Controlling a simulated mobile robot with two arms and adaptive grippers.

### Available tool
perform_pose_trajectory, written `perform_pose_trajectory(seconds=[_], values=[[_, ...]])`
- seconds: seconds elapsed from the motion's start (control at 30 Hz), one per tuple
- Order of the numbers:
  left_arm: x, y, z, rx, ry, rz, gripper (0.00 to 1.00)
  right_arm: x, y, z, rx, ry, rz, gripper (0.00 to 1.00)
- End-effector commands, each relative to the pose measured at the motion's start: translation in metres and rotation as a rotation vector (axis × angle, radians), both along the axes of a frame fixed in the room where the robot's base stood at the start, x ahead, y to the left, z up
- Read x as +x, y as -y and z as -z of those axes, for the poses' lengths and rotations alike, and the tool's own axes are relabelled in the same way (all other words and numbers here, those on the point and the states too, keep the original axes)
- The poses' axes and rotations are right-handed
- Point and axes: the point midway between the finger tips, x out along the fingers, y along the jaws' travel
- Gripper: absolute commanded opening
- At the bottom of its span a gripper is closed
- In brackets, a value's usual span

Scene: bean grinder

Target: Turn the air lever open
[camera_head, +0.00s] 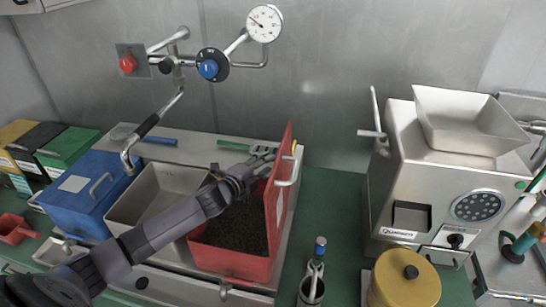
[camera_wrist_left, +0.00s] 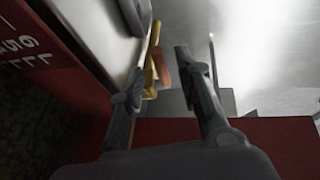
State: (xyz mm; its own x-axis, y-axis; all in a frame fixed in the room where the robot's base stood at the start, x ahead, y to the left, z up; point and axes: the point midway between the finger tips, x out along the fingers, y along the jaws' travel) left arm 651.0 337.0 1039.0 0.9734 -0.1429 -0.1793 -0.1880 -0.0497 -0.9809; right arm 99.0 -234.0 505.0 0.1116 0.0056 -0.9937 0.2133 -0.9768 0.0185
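My left gripper (camera_head: 262,157) is at the upper left edge of the raised red lid (camera_head: 278,190), above the back of the red bin. In the left wrist view its two fingers (camera_wrist_left: 160,72) are apart, with a visible gap between them. Beyond that gap is a small yellow fitting (camera_wrist_left: 151,55) with an orange-red part (camera_wrist_left: 162,70), perhaps the air lever; I cannot tell whether the fingers touch it. In the head view a tiny yellow spot (camera_head: 294,146) shows beside the lid's top edge. My right gripper is not in view.
The red bin (camera_head: 232,268) holds dark beans. Left of it are a steel basin (camera_head: 125,212) and a blue bin (camera_head: 75,205). Wall pipes carry a red knob (camera_head: 128,63), a blue knob (camera_head: 208,69) and a gauge (camera_head: 264,23). A steel grinder (camera_head: 408,170) stands right.

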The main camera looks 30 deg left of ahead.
Motion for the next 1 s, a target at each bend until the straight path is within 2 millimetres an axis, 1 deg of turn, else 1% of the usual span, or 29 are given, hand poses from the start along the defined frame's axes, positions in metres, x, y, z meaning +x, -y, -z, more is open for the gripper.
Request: perform_pose_trajectory(seconds=[0.03,0.1,0.3,0.43,0.7,1.0], values=[[0.01,0.001,-0.001,-0.001,0.001,-0.002,0.32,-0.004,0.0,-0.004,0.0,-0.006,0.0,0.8],[0.021,0.004,0.0,0.0,0.001,0.0,0.32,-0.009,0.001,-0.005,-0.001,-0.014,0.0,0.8],[0.039,0.006,0.007,0.0,0.0,-0.001,0.32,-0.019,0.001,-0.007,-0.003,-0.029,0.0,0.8],[0.044,0.007,0.008,0.001,0.0,0.001,0.32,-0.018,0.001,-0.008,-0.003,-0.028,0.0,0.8],[0.044,0.007,0.009,0.001,-0.001,0.0,0.32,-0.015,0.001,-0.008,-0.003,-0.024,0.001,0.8],[0.044,0.007,0.008,0.001,-0.001,0.0,0.12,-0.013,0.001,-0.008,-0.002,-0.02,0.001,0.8]])
